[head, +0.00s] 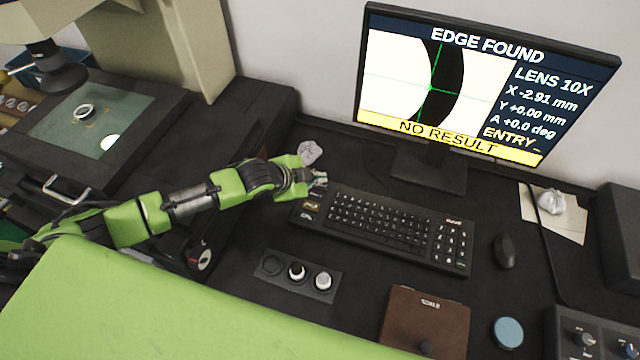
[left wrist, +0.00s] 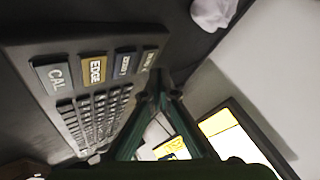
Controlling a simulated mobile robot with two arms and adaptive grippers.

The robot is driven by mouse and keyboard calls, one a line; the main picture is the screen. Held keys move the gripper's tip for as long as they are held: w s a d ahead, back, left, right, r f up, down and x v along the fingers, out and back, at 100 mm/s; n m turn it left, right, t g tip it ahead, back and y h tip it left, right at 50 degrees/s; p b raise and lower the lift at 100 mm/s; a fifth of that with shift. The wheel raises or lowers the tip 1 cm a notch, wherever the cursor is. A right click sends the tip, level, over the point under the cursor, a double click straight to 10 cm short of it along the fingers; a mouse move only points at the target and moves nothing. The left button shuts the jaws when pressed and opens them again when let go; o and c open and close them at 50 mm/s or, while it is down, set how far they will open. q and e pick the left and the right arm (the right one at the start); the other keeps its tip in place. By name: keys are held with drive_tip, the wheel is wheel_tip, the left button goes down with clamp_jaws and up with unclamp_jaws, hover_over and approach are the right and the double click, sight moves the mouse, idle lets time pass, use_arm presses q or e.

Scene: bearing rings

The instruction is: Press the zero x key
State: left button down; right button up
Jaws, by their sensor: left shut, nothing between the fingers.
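The black keyboard (head: 375,225) lies on the desk below the monitor. Its larger keys line one end: in the left wrist view a grey CAL key (left wrist: 53,75), a yellow EDGE key (left wrist: 94,71), and two dark keys, one (left wrist: 125,63) and the end one (left wrist: 150,58), whose labels are too blurred to read surely. My left gripper (head: 319,179) is shut and empty at the keyboard's far left corner. In the left wrist view its fingertips (left wrist: 165,82) are close by the end dark key; I cannot tell whether they touch it. My right gripper is not in view.
The monitor (head: 365,70) reads EDGE FOUND, X -2.91 mm, Y +0.00 mm, NO RESULT. A crumpled pale thing (head: 309,152) lies behind my gripper. A ring (head: 84,112) sits on the stage at left.

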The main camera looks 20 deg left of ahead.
sight(318, 187)
use_arm(q)
drive_tip(key=shift+f, duration=0.4)
drive_tip(key=shift+f, duration=0.4)
idle(0.6)
drive_tip(key=shift+r, duration=0.1)
drive_tip(key=shift+r+p, duration=0.7)
wheel_tip(318, 187, up, 5)
drive_tip(key=p, duration=0.5)
